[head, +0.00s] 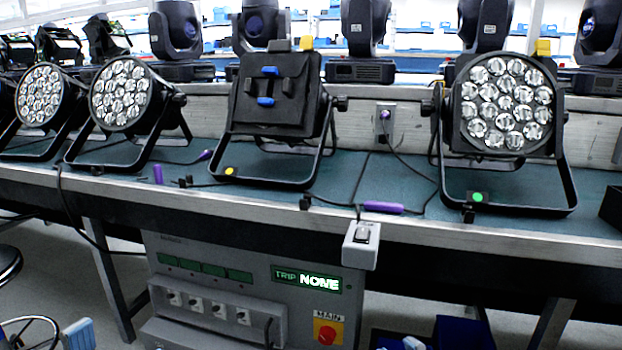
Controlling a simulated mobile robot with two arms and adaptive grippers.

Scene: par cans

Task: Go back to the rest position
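Neither of my grippers can be made out in the head view. Several par cans stand on the bench. Two at the left, the far-left par can (46,97) and its neighbour (121,97), show round lens faces. The middle par can (269,93) shows a dark square cover with blue tabs, and a yellow dot lies by its stand. The right par can (505,105) shows its lens face, and a green dot lies by its stand.
The bench (385,230) spans the view. Moving-head lights (178,35) line the back. Purple-ended cables (383,207) lie on the top. Below stand a grey panel reading "TRIP NONE" (306,279) and blue bins (465,333). A switch box (361,245) juts from the front edge.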

